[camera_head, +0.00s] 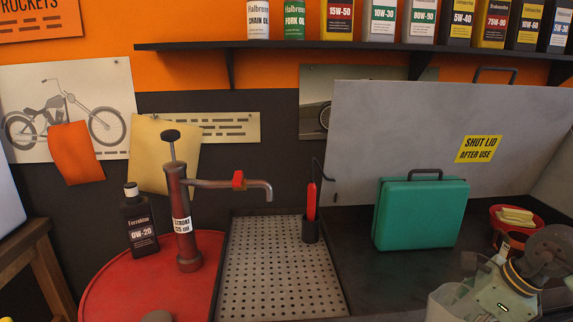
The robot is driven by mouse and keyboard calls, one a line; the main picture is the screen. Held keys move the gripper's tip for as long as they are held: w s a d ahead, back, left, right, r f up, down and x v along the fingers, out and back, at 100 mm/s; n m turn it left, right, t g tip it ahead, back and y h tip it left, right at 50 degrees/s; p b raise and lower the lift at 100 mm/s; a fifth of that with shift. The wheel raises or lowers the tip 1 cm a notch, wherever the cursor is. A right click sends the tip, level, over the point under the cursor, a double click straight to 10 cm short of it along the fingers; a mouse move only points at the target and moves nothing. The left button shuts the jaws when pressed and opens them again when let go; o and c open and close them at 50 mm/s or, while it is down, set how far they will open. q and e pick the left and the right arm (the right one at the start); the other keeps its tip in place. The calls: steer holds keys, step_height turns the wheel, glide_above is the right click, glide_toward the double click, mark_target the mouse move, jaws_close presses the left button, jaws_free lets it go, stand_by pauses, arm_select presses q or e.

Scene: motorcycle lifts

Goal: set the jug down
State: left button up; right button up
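A pale, translucent vessel that looks like the jug (440,306) shows at the bottom edge, right of centre. Only its upper part is in the picture; its base and what is under it are cut off. My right gripper (487,291), pale green with a dark round joint behind it, is right beside the jug and overlaps it. Its fingertips are not clear, so I cannot tell whether they close on the jug. My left gripper is not in view.
A perforated metal tray (275,275) lies left of the jug, bare in its middle. A green case (420,218) and a red bowl (497,213) stand behind on the dark bench. A red drum (120,290) carries a pump (180,225) and black bottle (139,225).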

steer(key=s+a+f+n+g+h, duration=0.1)
steer(key=s+a+n+g, duration=0.2)
steer(key=n, duration=1)
steer(key=s+a+f+n+g+h, duration=0.1)
steer(key=s+a+n+g, duration=0.3)
steer(key=s+a+n, duration=0.6)
steer(key=shift+a+f+n+h, duration=0.35)
steer(key=shift+a+n+h, duration=0.5)
steer(key=shift+n, duration=0.55)
steer(key=shift+w+r, duration=0.1)
